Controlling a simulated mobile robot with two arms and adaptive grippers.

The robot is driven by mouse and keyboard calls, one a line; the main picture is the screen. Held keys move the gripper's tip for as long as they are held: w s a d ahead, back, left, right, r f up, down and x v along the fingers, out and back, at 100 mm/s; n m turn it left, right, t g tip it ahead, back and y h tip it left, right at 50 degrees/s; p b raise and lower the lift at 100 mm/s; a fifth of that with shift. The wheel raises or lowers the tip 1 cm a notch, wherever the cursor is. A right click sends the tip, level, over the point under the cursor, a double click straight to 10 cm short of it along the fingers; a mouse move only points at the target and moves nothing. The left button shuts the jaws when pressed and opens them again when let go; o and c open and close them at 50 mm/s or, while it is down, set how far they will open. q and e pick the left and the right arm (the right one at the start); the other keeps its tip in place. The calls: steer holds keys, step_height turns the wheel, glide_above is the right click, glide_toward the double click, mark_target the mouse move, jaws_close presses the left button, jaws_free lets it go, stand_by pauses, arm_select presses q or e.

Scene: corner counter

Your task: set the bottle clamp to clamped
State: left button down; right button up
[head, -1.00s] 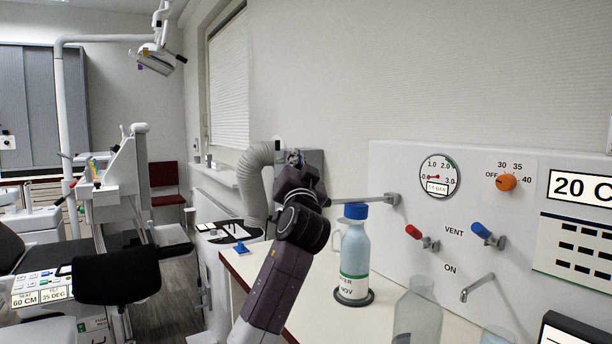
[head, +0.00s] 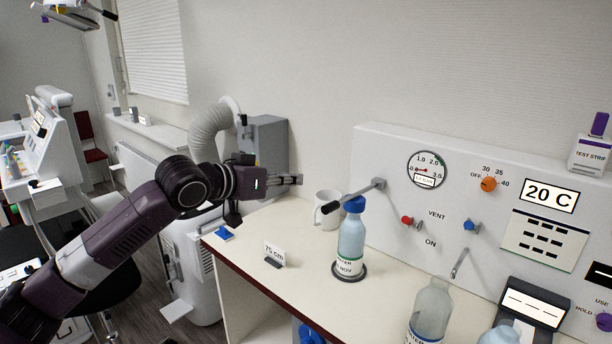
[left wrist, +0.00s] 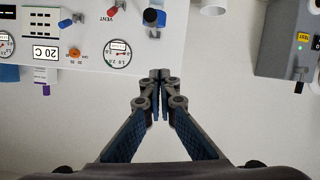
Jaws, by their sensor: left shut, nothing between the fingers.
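The bottle clamp is a grey bar (head: 358,195) with a dark handle end (head: 331,207), fixed to the white panel by a small grey block. The bar reaches out at the blue cap of a pale blue bottle (head: 350,245), which stands upright on a dark round base. Whether the bar touches the cap I cannot tell. My left gripper (head: 299,179) is shut and empty, up and left of the handle and apart from it. In the left wrist view its fingertips (left wrist: 159,75) meet, with the dark handle and blue cap (left wrist: 153,17) above. My right gripper is not in view.
A white mug (head: 328,212) stands behind the handle. A "75 cm" card (head: 274,254) and a clear bottle (head: 430,310) stand on the counter. Red (head: 408,220) and blue (head: 470,226) taps stick out of the panel. A grey box (head: 267,145) is behind my gripper.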

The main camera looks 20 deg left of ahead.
arm_select(q)
steer(key=p, duration=0.5)
glide_above(323, 212)
step_height(323, 212, down, 3)
steer(key=f, duration=0.2)
steer(key=f+p, duration=0.1)
steer(key=shift+w+f+g, duration=0.25)
steer(key=shift+g, duration=0.05)
steer(key=shift+s+f, duration=0.2)
steer(key=shift+f, duration=0.3)
steer(key=shift+w+f, duration=0.1)
steer(key=shift+f, duration=0.25)
steer(key=f+b, duration=0.1)
steer(key=f+t+b, duration=0.1)
steer(key=b, duration=0.1)
steer(key=f+b, duration=0.1)
steer(key=shift+s+a+h, duration=0.15)
steer(key=shift+s+h, duration=0.1)
steer(key=shift+h, duration=0.15)
